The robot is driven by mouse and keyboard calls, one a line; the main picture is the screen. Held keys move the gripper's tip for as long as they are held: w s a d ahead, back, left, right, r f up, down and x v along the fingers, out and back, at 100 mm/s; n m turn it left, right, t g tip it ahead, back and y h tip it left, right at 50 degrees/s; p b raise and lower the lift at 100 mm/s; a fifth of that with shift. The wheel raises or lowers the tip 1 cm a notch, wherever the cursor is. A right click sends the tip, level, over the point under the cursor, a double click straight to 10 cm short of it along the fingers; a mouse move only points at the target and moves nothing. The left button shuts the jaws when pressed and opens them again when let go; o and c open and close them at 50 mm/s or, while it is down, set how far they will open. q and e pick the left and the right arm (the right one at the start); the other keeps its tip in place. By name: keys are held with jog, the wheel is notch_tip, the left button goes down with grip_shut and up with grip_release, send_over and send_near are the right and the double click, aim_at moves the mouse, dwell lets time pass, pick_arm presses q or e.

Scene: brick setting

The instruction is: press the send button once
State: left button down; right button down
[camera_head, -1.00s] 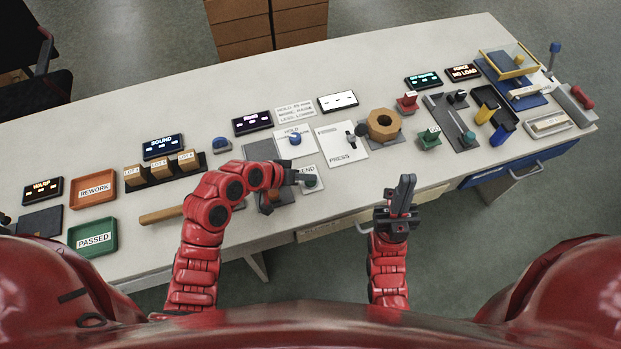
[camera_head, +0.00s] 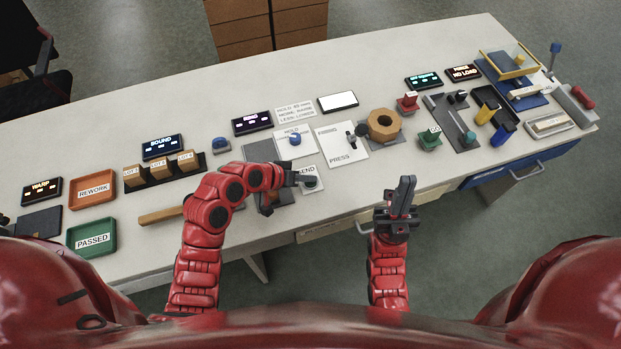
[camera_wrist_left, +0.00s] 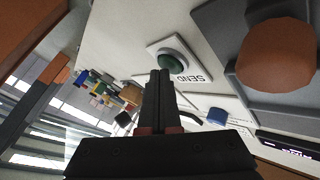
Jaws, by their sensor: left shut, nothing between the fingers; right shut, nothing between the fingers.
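The send button is a dark green-grey round button (camera_wrist_left: 173,58) on a white plate marked SEND (camera_wrist_left: 190,76) in the left wrist view. In the head view the send plate (camera_head: 310,174) lies near the table's front edge, partly hidden by my left gripper. My left gripper (camera_head: 306,179) is shut and empty, its tips over or at the button; I cannot tell whether they touch it. In the left wrist view the shut fingers (camera_wrist_left: 161,78) point at the button's near side. My right gripper (camera_head: 404,190) is shut and empty, pointing up in front of the table edge.
A HOLD plate with a blue button (camera_head: 295,139) and a PRESS plate (camera_head: 340,152) lie just behind and right. A dark fixture with an orange-brown part (camera_head: 267,205) stands left of the send plate. A wooden bar (camera_head: 161,215) lies further left.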

aim_at(307, 184)
pick_arm(q)
jog(key=shift+r+p, duration=0.4)
jog(key=shift+r, duration=0.35)
jog(key=shift+r, duration=0.1)
jog(key=shift+r+p, duration=1.6)
jog(key=shift+r, duration=0.85)
